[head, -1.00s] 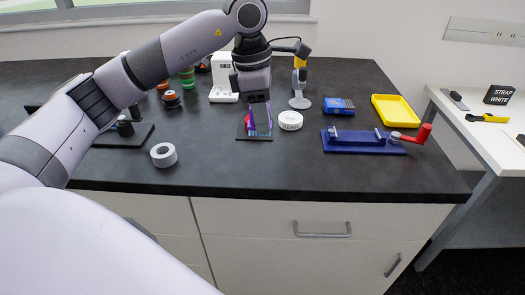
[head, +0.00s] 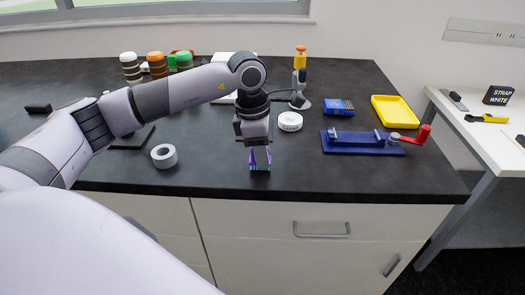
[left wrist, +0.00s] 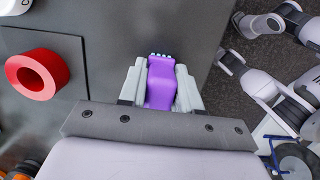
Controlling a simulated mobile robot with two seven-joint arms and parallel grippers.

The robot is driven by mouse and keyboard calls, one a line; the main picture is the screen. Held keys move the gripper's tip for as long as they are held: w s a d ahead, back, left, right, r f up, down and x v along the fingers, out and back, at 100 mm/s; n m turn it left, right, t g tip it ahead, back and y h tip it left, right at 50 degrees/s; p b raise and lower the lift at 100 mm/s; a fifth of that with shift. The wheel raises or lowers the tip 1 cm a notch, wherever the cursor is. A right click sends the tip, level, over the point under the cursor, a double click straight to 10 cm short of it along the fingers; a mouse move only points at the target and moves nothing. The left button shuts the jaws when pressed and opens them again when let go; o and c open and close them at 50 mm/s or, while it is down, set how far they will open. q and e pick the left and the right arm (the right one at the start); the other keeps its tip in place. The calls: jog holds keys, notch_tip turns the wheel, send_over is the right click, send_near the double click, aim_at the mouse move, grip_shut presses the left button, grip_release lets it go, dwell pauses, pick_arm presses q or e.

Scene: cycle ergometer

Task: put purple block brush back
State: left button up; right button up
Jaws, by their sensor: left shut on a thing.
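My left gripper (head: 260,160) is shut on the purple block brush (left wrist: 161,84). In the left wrist view the brush sits between the two grey fingers, its pale bristle tips showing just past them. In the head view the gripper points down near the front edge of the dark counter, and only slivers of purple and the pale bristles at the bottom show. I cannot tell whether the bristles touch the counter. My right gripper does not show in the head view.
A white tape roll (head: 164,156) lies left of the gripper, and a round white tin (head: 290,121) lies behind it to the right. A blue fixture with a red handle (head: 362,142), a blue box (head: 339,107) and a yellow tray (head: 395,111) are further right.

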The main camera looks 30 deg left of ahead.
pick_arm(q)
jog(key=o, duration=1)
jog(key=shift+f, duration=0.1)
jog(key=r, duration=0.4)
jog(key=a+r, duration=0.1)
jog(key=r, duration=0.3)
jog(key=s+r, duration=0.1)
jog(key=r, duration=0.3)
jog(key=shift+a+r+b, duration=0.15)
jog(key=shift+a+b, duration=0.1)
jog(key=shift+b, duration=0.15)
